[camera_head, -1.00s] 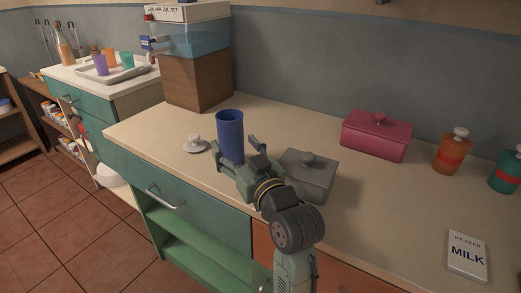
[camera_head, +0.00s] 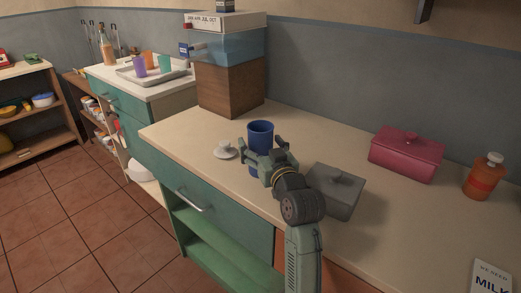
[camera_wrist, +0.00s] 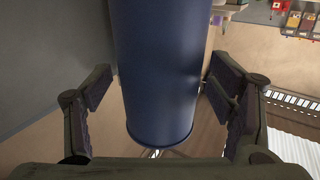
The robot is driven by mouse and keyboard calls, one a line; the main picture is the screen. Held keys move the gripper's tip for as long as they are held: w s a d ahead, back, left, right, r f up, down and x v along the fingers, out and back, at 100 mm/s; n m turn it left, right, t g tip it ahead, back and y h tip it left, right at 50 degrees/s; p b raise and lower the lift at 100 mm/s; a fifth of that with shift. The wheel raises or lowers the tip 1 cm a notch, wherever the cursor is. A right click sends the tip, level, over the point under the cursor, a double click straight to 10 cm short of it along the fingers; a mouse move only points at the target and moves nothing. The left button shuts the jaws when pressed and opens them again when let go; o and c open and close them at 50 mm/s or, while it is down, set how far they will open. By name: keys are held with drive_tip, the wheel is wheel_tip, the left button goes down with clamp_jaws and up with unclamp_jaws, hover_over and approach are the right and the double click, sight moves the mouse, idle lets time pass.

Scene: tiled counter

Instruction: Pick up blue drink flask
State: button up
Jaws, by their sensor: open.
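The blue drink flask (camera_head: 260,132) stands upright on the counter, a plain dark blue cylinder. My gripper (camera_head: 259,148) is open, with one finger on each side of the flask and the palm on its near side. In the wrist view, the flask (camera_wrist: 158,70) fills the middle between the spread fingers (camera_wrist: 158,88). Both fingertips are close to its sides; I cannot tell whether either touches. The gripper hides part of the flask's lower body in the head view.
A small white lidded piece (camera_head: 225,150) sits just left of the flask. A grey lidded box (camera_head: 335,191) is close on the right, beside my arm. A pink box (camera_head: 407,155) is farther right.

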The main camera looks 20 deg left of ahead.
drive_tip(key=shift+a, duration=0.1)
drive_tip(key=c, duration=1.2)
